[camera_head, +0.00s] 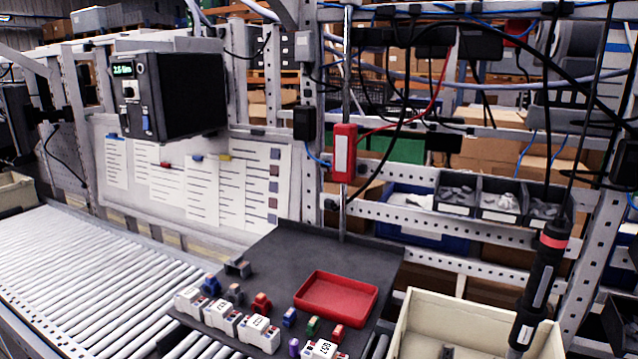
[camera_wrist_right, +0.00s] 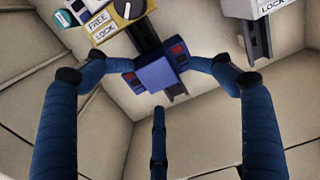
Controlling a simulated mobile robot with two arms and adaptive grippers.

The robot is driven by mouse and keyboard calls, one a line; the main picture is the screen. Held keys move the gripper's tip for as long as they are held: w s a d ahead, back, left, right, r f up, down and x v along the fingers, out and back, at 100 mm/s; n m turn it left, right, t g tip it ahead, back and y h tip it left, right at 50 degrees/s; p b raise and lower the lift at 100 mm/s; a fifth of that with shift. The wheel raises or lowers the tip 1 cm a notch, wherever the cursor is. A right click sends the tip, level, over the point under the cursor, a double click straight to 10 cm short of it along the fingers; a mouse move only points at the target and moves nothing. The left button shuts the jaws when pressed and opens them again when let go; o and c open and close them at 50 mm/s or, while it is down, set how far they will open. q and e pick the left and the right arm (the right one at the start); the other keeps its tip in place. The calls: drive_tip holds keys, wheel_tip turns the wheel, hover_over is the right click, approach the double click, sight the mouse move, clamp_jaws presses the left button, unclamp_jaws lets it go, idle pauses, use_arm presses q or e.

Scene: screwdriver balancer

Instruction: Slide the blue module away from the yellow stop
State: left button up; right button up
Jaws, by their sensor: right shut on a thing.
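In the right wrist view, the blue module (camera_wrist_right: 148,76) has red marks at its upper right and sits on a dark rail (camera_wrist_right: 148,40). The yellow stop (camera_wrist_right: 101,37) is above and to its left, with a black knob and FREE and LOCK labels. A short stretch of bare rail shows between stop and module. My right gripper (camera_wrist_right: 157,68) is shut on the blue module, with one dark blue finger at each side. A third finger (camera_wrist_right: 158,135) is below it. Neither gripper shows in the head view, and my left gripper is in no view.
A grey housing (camera_wrist_right: 250,8) with a LOCK label and its own dark rail is at the upper right. Beige surfaces surround the hand. In the head view, a screwdriver (camera_head: 541,280) hangs at right over a beige bin (camera_head: 405,335), beside a dark bench with a red tray (camera_head: 336,293).

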drive_tip(key=shift+s+d+f, duration=0.15)
drive_tip(key=shift+d+f, duration=0.15)
drive_tip(key=shift+d, duration=0.05)
drive_tip(key=c, duration=0.8)
drive_tip(key=shift+c, duration=1.2)
drive_tip(key=shift+a+p, duration=0.2)
drive_tip(key=shift+p, duration=0.1)
drive_tip(key=shift+c, duration=0.2)
drive_tip(key=o, duration=1.1)
drive_tip(key=shift+c, duration=0.2)
drive_tip(key=o, duration=0.3)
drive_tip(key=shift+w, duration=0.25)
drive_tip(key=shift+d+r, duration=0.1)
drive_tip(key=shift+r, duration=0.05)
drive_tip(key=shift+p, duration=0.45)
